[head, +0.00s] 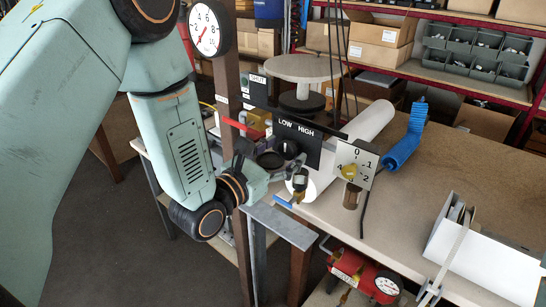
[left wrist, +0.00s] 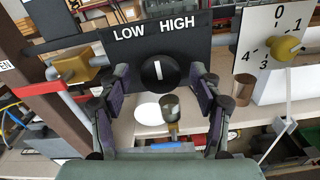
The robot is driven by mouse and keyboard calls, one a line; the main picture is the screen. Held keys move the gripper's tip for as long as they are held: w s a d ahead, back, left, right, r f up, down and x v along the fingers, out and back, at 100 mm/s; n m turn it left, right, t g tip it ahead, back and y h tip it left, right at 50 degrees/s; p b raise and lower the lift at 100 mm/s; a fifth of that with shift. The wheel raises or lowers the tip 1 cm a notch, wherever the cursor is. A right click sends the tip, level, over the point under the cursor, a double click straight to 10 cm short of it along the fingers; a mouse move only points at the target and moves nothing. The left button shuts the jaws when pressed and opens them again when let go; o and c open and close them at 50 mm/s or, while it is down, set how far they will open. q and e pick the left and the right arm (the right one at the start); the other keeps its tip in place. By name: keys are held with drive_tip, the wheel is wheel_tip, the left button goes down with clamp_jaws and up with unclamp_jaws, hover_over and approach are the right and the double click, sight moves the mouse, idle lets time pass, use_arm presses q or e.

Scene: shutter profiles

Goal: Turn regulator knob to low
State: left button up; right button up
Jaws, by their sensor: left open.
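The regulator panel (head: 308,140) is a black plate with white LOW and HIGH labels. Its round black knob (left wrist: 158,72) shows in the left wrist view below and between the labels. The white pointer line on it stands about upright, midway between LOW and HIGH. My left gripper (left wrist: 160,92) is open, with one finger on each side of the knob and a visible gap to it. My right gripper is not in view.
A white dial plate with a yellow knob (head: 349,172) is right of the panel. A brass valve (left wrist: 80,64) with a red handle is at its left. A small metal cup-shaped part (left wrist: 171,107) is below the knob. A white tray (head: 480,262) is on the bench at right.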

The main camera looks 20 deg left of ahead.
use_arm(q)
drive_tip(key=v, duration=1.1)
drive_tip(key=shift+s+a, duration=0.15)
drive_tip(key=shift+s, duration=0.2)
drive_tip(key=shift+w, duration=0.1)
